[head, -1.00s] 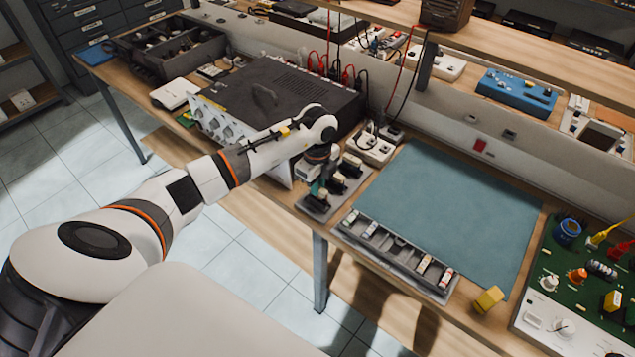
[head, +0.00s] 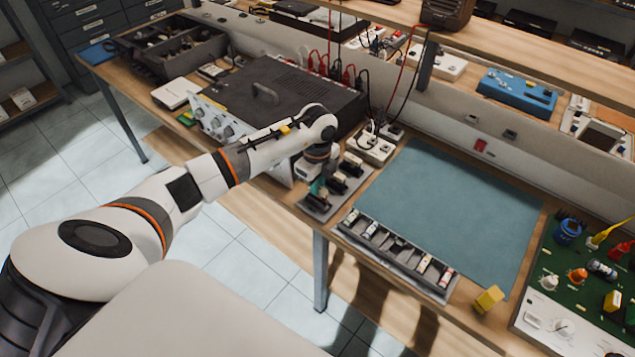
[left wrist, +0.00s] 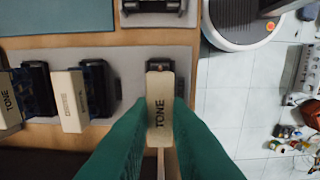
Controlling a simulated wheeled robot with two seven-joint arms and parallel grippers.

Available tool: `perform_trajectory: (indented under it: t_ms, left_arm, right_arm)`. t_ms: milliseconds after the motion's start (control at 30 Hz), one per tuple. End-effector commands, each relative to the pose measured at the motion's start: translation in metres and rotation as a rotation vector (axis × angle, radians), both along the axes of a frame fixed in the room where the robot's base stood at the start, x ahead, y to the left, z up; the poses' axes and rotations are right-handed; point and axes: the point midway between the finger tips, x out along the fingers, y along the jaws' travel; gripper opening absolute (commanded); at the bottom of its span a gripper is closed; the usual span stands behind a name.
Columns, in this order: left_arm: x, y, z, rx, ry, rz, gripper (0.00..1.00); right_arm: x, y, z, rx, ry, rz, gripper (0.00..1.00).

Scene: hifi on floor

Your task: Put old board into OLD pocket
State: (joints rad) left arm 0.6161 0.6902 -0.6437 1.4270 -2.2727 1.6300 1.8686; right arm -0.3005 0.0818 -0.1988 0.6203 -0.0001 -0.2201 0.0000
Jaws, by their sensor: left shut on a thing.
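My left gripper (head: 317,188) has its green fingertips low at the near end of a grey plate that carries several dark sockets. In the left wrist view, the left gripper (left wrist: 158,122) is shut on a pale board labelled TONE (left wrist: 159,100). A dark socket (left wrist: 160,66) shows just beyond the held board; I cannot tell whether the board is seated in it. Another pale board marked TONE (left wrist: 8,103) and one with unreadable print (left wrist: 69,102) stand at the other sockets. No pocket marked OLD can be read. My right gripper is out of view.
A grey compartment tray (head: 402,247) with small parts lies in front of a teal mat (head: 440,205). A dark hi-fi unit (head: 285,90) stands behind my left arm. A yellow block (head: 488,299) and a green panel (head: 585,280) are at right. The mat is clear.

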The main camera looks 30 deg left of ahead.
Motion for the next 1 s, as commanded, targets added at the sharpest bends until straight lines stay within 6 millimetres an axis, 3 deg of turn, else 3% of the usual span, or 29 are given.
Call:
perform_trajectory:
  t_ms: [1000]
  left_arm:
    - [0.0002, -0.0004, -0.0067, 0.000, 0.000, 0.000, 0.00]
  right_arm:
    - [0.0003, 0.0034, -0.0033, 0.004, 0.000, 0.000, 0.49]
